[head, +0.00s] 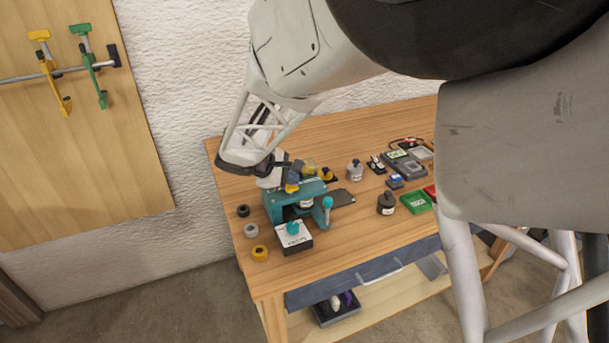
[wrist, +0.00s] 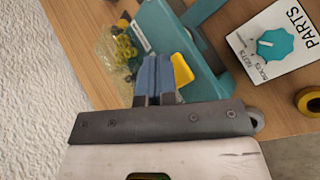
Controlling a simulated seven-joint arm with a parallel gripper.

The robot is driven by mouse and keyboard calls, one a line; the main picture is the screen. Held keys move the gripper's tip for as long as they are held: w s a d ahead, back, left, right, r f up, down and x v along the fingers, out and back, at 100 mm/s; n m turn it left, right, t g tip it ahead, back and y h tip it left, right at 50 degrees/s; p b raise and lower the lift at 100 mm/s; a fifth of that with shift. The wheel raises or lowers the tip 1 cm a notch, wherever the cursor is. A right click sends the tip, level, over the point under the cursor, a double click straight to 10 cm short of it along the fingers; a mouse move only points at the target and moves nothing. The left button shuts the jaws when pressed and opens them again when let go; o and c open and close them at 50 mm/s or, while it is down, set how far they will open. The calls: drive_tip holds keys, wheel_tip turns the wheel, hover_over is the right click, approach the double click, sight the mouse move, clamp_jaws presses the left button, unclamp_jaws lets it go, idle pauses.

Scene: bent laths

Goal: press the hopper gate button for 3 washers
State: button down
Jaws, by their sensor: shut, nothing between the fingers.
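The teal hopper stand (head: 279,207) is at the left end of the wooden table. A clear part with small yellow pieces (wrist: 124,48) sits by its top in the wrist view. A yellow tab (wrist: 183,71), perhaps the gate button, shows right beside my blue fingertips (wrist: 155,62); I cannot tell whether they touch it. My gripper (head: 292,181) is shut and empty, over the top of the stand. A white-topped box marked PARTS (wrist: 290,62) with a teal dial (wrist: 275,43) stands in front of the stand. The washers cannot be told apart from other parts.
Black, grey and yellow rings (head: 260,253) lie along the table's left edge. Bottles (head: 386,204), a green tray (head: 416,202) and a grey device (head: 404,163) stand to the right. A textured wall is behind; the table's back middle is clear.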

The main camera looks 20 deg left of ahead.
sight(291, 187)
drive_tip(key=shift+f, duration=0.6)
idle(0.9)
drive_tip(key=shift+r, duration=1.2)
drive_tip(key=shift+r, duration=2.5)
idle(1.0)
wheel_tip(291, 187, up, 4)
drive_tip(key=shift+f, duration=0.1)
idle(0.3)
drive_tip(key=shift+f, duration=0.2)
